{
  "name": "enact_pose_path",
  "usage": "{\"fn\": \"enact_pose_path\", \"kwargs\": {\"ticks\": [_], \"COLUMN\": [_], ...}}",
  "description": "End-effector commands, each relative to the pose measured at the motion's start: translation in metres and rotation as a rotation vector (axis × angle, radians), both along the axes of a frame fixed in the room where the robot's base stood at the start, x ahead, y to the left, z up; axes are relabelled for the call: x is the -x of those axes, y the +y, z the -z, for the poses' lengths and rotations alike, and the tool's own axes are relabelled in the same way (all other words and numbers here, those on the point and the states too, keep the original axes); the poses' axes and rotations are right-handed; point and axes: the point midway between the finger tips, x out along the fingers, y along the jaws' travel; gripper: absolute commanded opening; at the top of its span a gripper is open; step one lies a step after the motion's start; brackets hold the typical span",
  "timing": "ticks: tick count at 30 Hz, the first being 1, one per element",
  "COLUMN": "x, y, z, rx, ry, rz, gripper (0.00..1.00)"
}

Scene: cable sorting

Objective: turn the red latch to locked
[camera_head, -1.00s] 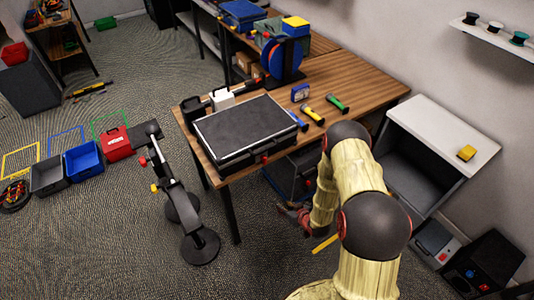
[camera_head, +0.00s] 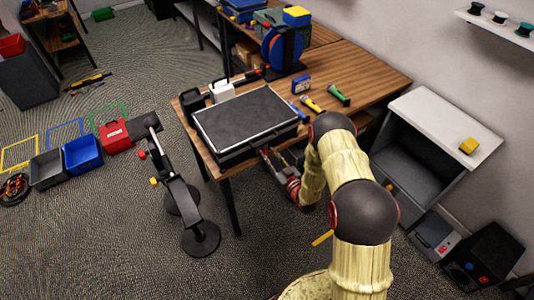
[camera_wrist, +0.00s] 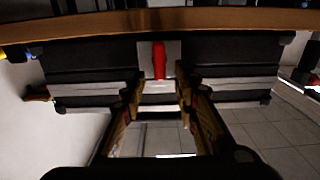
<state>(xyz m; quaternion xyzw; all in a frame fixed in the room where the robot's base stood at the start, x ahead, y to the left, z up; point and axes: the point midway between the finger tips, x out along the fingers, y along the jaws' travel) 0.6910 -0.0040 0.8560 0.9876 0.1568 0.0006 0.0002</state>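The black case (camera_head: 243,122) lies closed on the wooden table in the head view. Its front face (camera_wrist: 90,62) fills the upper part of the wrist view, with the table edge above it. The red latch (camera_wrist: 158,60) is a narrow upright bar in the picture, on a pale plate mid-face. My gripper (camera_wrist: 160,97) is open, its fingers apart on either side of the latch's line and just short of it. Nothing shows between the fingertips. In the head view my gripper (camera_head: 267,158) is at the case's front edge and largely hides the latch.
Screwdriver-like tools (camera_head: 338,96) and a small blue box (camera_head: 301,85) lie right of the case. A blue cable reel (camera_head: 284,50) stands behind. A black stand (camera_head: 180,195) is on the floor left of the table. A white-topped cabinet (camera_head: 440,125) stands to the right.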

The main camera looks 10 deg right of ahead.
Motion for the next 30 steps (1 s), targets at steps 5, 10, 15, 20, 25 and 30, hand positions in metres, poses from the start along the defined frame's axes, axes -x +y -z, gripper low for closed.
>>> {"fn": "enact_pose_path", "kwargs": {"ticks": [5,10,15,20,25,30], "x": [-0.0128,-0.015,-0.0149,-0.0149,-0.0149,-0.0148], "y": [0.0044,0.005,0.005,0.0049,0.0049,0.0048], "z": [0.0008,0.0007,0.0005,0.0004,0.0003,0.0003], "rx": [-0.002,-0.001,-0.001,-0.001,-0.001,-0.001], "ry": [0.002,0.003,0.003,0.001,0.001,0.001], "rz": [0.0,0.001,0.001,0.001,0.001,0.001], "gripper": [0.3,0.3,0.28,0.19,0.09,0.0]}}
